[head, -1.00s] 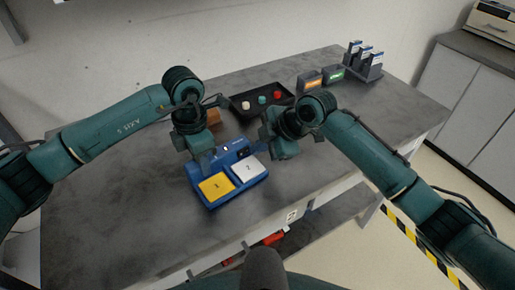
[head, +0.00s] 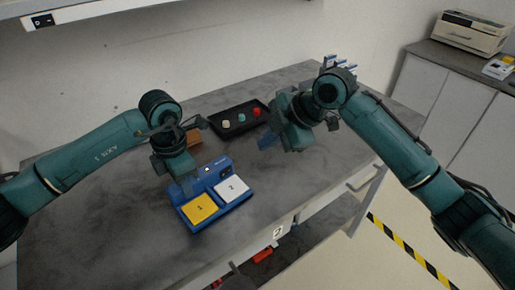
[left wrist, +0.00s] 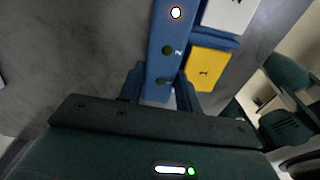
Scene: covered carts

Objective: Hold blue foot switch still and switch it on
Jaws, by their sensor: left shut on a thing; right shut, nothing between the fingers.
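The blue foot switch (head: 221,173) lies on the grey table, with a yellow pedal marked 1 (head: 199,209) and a white pedal marked 2 (head: 232,188). My left gripper (head: 187,186) is shut on the left end of its raised rear housing. In the left wrist view the fingers (left wrist: 160,92) straddle this blue housing (left wrist: 163,35). A white lamp (left wrist: 176,13) glows on it; the two small lamps by the numbers 1 and 2 look dark green. My right gripper (head: 267,141) is shut and empty, above the table and apart from the switch, to its upper right.
A black tray (head: 233,132) with white, teal and red round pieces lies behind the switch. A brown block (head: 194,137) is partly hidden behind my left gripper. Bare table lies to the right of the switch. Several upright items at the back right are mostly hidden by my right arm.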

